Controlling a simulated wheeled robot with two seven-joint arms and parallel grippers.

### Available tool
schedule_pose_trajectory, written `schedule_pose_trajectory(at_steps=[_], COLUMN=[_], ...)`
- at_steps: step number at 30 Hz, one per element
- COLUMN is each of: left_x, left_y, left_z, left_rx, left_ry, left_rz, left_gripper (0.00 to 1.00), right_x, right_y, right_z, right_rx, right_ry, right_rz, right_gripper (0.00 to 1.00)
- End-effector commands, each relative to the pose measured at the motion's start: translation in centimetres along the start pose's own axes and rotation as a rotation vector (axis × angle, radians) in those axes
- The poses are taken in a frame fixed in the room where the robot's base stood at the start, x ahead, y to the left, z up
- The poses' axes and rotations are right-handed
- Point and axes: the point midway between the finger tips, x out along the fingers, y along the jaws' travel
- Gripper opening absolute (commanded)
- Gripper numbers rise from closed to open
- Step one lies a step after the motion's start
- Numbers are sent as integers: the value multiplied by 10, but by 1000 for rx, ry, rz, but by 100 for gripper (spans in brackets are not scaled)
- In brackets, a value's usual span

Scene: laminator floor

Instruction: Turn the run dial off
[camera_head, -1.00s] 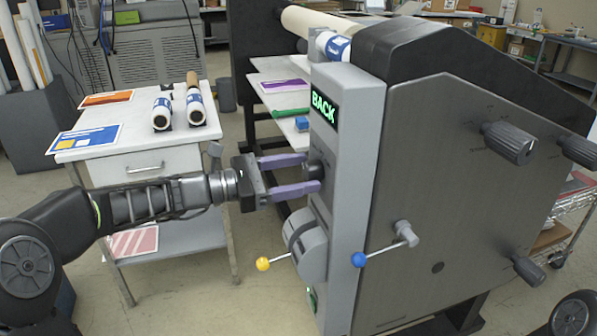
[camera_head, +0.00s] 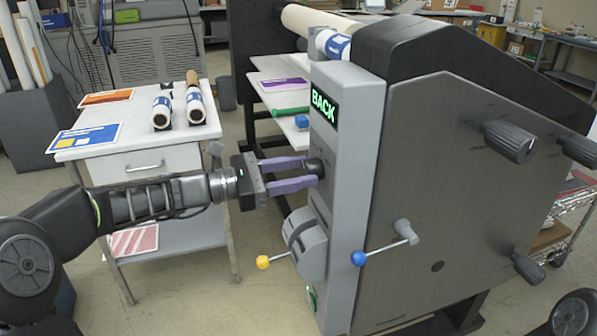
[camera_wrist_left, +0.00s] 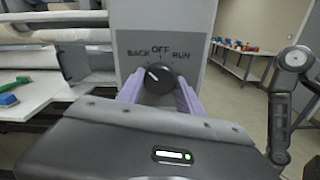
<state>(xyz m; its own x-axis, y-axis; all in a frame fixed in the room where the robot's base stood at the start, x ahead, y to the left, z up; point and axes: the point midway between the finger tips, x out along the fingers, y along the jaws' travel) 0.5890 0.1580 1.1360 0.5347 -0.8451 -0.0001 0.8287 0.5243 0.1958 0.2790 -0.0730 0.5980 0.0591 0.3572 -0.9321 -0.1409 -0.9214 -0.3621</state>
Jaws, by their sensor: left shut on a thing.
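The run dial (camera_wrist_left: 160,79) is a black round knob on the grey control panel (camera_head: 345,150). In the left wrist view the labels BACK, OFF and RUN curve above it, and its white mark points up and left, toward BACK. The lit green display (camera_head: 323,106) above the dial reads BACK. My left gripper (camera_head: 312,173) has its purple fingers shut on the dial, one on each side; its fingers also show in the left wrist view (camera_wrist_left: 159,92). The dial (camera_head: 316,167) is partly hidden by the fingers in the head view. My right gripper is not in view.
Below the dial, a grey lever hub (camera_head: 306,243) carries a yellow ball (camera_head: 263,262). A blue-ball lever (camera_head: 359,258) sticks out nearby. A white cart (camera_head: 150,165) with rolls stands left, behind my left arm. Large black knobs (camera_head: 509,142) project from the machine's side.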

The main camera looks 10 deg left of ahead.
Motion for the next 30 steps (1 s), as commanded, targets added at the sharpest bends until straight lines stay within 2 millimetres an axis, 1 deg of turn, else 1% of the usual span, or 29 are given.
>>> schedule_pose_trajectory(at_steps=[5,11,17,30], left_x=[0,0,0,0], left_y=[0,0,-1,-2], left_z=[-1,-3,-6,-6], left_rx=[18,85,209,574], left_ry=[0,0,0,-2], left_rz=[0,1,0,0], left_gripper=[2,2,2,2], right_x=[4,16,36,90], right_y=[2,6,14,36], right_z=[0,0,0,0], right_rx=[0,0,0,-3], right_ry=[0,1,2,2], right_rz=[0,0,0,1], right_gripper=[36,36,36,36])
